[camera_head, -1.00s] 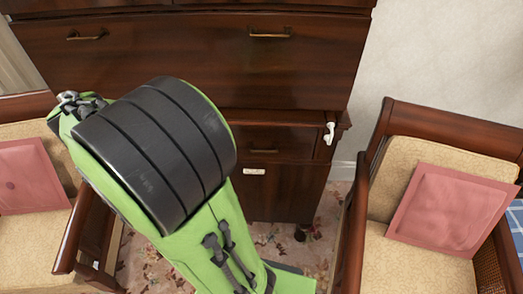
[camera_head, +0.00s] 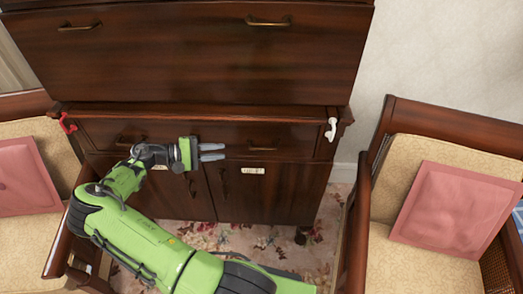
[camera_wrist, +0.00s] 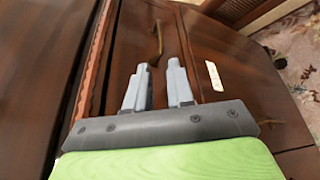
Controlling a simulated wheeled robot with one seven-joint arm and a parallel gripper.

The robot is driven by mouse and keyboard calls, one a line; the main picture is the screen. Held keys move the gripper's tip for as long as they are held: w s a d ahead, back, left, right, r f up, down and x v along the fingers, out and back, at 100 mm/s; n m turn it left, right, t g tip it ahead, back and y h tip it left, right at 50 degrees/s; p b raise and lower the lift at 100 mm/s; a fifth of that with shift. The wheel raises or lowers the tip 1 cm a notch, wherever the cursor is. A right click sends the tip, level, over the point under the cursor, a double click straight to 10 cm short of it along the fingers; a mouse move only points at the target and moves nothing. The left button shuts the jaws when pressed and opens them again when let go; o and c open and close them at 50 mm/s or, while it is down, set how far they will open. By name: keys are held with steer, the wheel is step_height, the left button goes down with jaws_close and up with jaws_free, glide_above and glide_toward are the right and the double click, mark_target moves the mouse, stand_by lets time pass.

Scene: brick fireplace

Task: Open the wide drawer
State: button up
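A wide dark wood drawer (camera_head: 215,134) sits under the cabinet's ledge, with a brass handle (camera_head: 262,147) on the right and another handle (camera_head: 130,140) on the left. My gripper (camera_head: 225,152) is in front of this drawer, left of the right handle, with its fingers pointing right. In the wrist view my gripper (camera_wrist: 160,72) is open and empty. The drawer looks shut.
A larger wood front (camera_head: 180,60) with two brass handles is above the ledge. Cupboard doors (camera_head: 275,190) are below the drawer. Wooden chairs with pink cushions stand at left (camera_head: 25,178) and right (camera_head: 455,207). White (camera_head: 331,129) and red (camera_head: 67,123) items hang at the ledge's ends.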

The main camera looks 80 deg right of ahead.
mark_target(262, 149)
steer(key=b+x, duration=0.2)
steer(key=x, duration=1.3)
steer(key=shift+s, duration=0.15)
steer(key=shift+c, duration=0.3)
jaws_close()
